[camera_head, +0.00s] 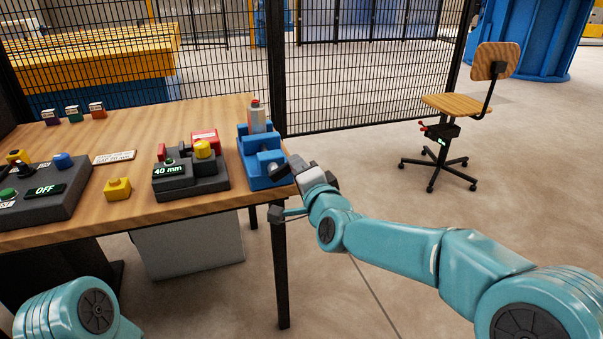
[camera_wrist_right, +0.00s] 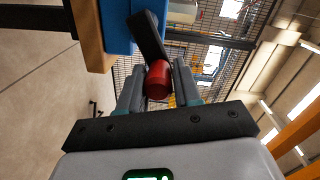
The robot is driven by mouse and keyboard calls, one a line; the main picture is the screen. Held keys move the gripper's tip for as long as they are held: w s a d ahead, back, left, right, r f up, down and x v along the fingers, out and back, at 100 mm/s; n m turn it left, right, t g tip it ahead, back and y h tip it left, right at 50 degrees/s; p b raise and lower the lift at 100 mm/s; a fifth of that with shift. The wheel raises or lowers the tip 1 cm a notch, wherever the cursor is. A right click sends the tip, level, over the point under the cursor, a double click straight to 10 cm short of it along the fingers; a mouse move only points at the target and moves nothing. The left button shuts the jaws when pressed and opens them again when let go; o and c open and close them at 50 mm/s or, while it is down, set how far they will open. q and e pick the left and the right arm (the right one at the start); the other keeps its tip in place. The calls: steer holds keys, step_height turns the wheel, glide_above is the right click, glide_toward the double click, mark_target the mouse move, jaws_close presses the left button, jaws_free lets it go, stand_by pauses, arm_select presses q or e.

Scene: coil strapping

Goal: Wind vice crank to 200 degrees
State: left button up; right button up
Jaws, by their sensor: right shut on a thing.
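The blue vice (camera_head: 262,158) stands at the right end of the wooden table, with a grey and red-topped cylinder (camera_head: 257,117) upright in it. My right gripper (camera_head: 298,170) is at the vice's right side, just off the table's edge. In the right wrist view, the vice's blue body (camera_wrist_right: 116,28) is at the top, with a dark crank arm (camera_wrist_right: 149,38) slanting down to a red knob (camera_wrist_right: 158,80). The right gripper's fingers (camera_wrist_right: 158,88) are shut on this knob, one on each side. My left gripper is out of view.
Left of the vice are a dark unit (camera_head: 190,182) reading "40 mm", a yellow block (camera_head: 117,188) and a control box (camera_head: 40,190) reading "OFF". A mesh fence (camera_head: 370,85) stands behind. A chair (camera_head: 458,105) stands right, with open floor between it and the table.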

steer(key=r+n, duration=0.1)
steer(key=r+n+p, duration=0.1)
steer(key=shift+s+a+n, duration=0.1)
steer(key=shift+a+n, duration=0.2)
steer(key=shift+a, duration=0.1)
steer(key=s+a+f+n+p, duration=0.1)
steer(key=a+n+p, duration=0.2)
steer(key=n, duration=0.9)
steer(key=s+a+f+n+t+h+p, duration=0.1)
steer(key=a+n+p, duration=0.3)
steer(key=n, duration=0.7)
steer(key=shift+s+a+f+n+p, duration=0.25)
steer(key=shift+f+n+p, duration=0.15)
steer(key=shift+f, duration=0.2)
steer(key=shift+f, duration=0.1)
steer(key=o, duration=0.9)
steer(key=shift+o, duration=0.2)
